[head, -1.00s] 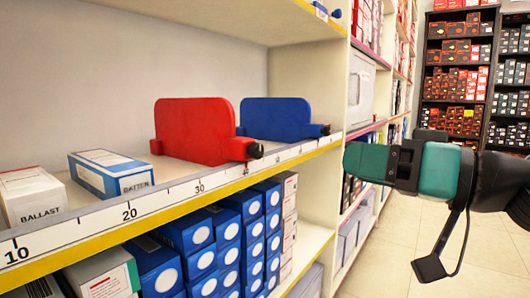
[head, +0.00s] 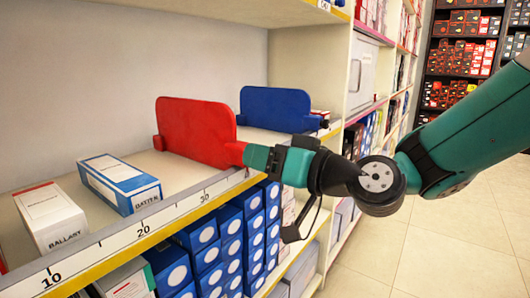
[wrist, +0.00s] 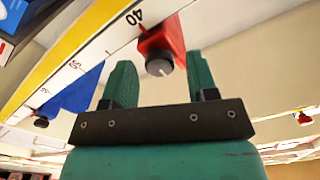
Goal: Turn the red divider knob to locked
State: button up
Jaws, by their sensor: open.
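The red divider (head: 195,130) stands upright on the shelf, behind the ruler strip. In the wrist view its red front block (wrist: 165,42) carries a dark round knob (wrist: 159,67) with a small pale mark; I cannot tell which setting it points to. My gripper (head: 250,157) is at the front end of the divider and hides the knob in the head view. In the wrist view my gripper (wrist: 161,82) is open, its two green fingers apart, with the knob showing between and slightly beyond them. I see no finger touching it.
A blue divider (head: 275,108) stands right of the red one, with its own dark knob (head: 324,124). A Batten box (head: 120,183) and a Ballast box (head: 50,217) sit to the left. The ruler strip (head: 120,240) edges the shelf. Open floor (head: 460,235) lies right.

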jog(key=shift+a, duration=0.1)
jog(key=c, duration=0.9)
jog(key=shift+m, duration=0.5)
jog(key=shift+w+f+m+p, duration=0.15)
jog(key=shift+m+p, duration=1.6)
jog(key=shift+m, duration=2.45)
jog(key=shift+f+m+p, duration=0.1)
jog(key=shift+m+p, duration=1.6)
jog(key=shift+m, duration=2.5)
